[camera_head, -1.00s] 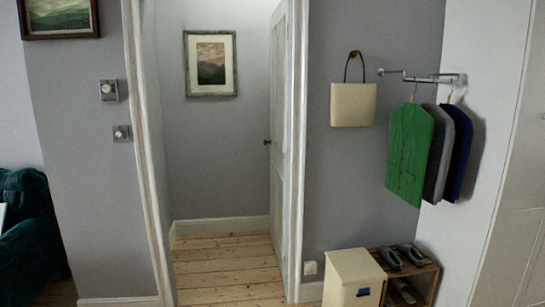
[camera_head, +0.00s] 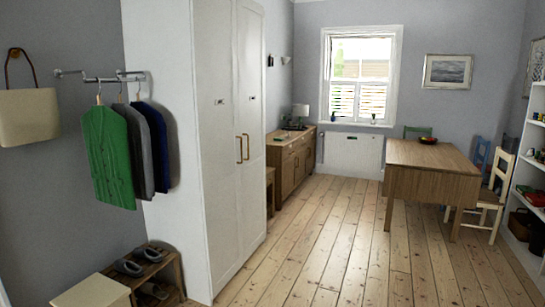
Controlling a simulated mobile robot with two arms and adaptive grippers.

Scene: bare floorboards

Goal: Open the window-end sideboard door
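The wooden sideboard (camera_head: 291,164) stands against the left wall beyond the tall white wardrobe, with its far end towards the window (camera_head: 360,76). Its front has several doors and drawers and faces right, seen at a steep angle. The window-end door (camera_head: 308,159) is small in view and looks shut. Neither of my grippers shows in the head view.
The white wardrobe (camera_head: 228,140) hides part of the near end. A wooden table (camera_head: 430,165) with chairs stands to the right of the sideboard. Bare floorboards (camera_head: 330,235) run clear between them. A shoe rack (camera_head: 165,272) is at the near left, and white shelves (camera_head: 525,185) stand at the right.

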